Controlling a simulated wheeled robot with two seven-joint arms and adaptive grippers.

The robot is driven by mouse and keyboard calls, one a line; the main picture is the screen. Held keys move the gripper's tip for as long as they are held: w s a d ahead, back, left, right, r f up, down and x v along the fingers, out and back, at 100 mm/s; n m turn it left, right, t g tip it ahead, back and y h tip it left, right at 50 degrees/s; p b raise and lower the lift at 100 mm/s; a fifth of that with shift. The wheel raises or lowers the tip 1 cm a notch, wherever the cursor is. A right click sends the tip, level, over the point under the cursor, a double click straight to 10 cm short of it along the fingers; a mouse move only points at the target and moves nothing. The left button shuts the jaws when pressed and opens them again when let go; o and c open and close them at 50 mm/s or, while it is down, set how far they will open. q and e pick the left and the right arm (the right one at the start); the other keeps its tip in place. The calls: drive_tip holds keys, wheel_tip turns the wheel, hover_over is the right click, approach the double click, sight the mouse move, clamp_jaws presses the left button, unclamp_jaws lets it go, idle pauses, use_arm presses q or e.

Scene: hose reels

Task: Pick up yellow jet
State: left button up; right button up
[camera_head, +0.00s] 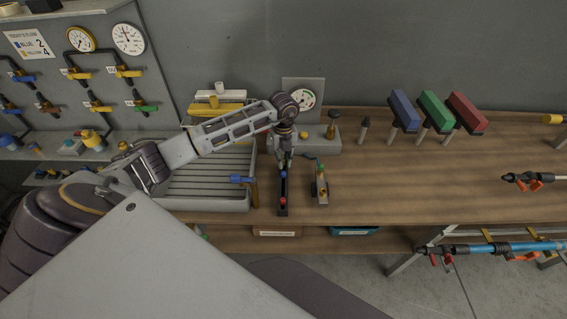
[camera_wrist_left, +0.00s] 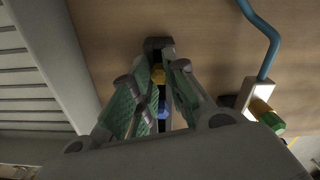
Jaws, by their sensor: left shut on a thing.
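My left gripper (camera_head: 285,158) reaches down over the far end of a narrow dark rack (camera_head: 283,211) on the wooden bench. The rack also shows in the left wrist view (camera_wrist_left: 158,44). There, my left gripper (camera_wrist_left: 161,72) is shut on the yellow jet (camera_wrist_left: 158,75), a small yellow piece between the fingertips. I cannot tell whether it is clear of the rack. A blue jet (camera_wrist_left: 163,108) sits just behind it. In the head view, a blue jet (camera_head: 283,174) and a red jet (camera_head: 283,201) show in the rack; the gripper hides the yellow one. My right gripper is not in view.
A small fitting stand (camera_head: 321,191) is close right of the rack. A grey ribbed tray (camera_head: 210,185) is to the left, with a blue-handled tool (camera_head: 242,179) at its edge. A gauge panel (camera_head: 303,98) stands behind. Blue, green and red brushes (camera_head: 436,112) stand farther right.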

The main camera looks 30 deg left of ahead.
use_arm(q)
drive_tip(key=shift+r, duration=0.15)
wheel_tip(320, 180, up, 10)
drive_tip(key=b, duration=0.1)
idle(0.7)
idle(0.6)
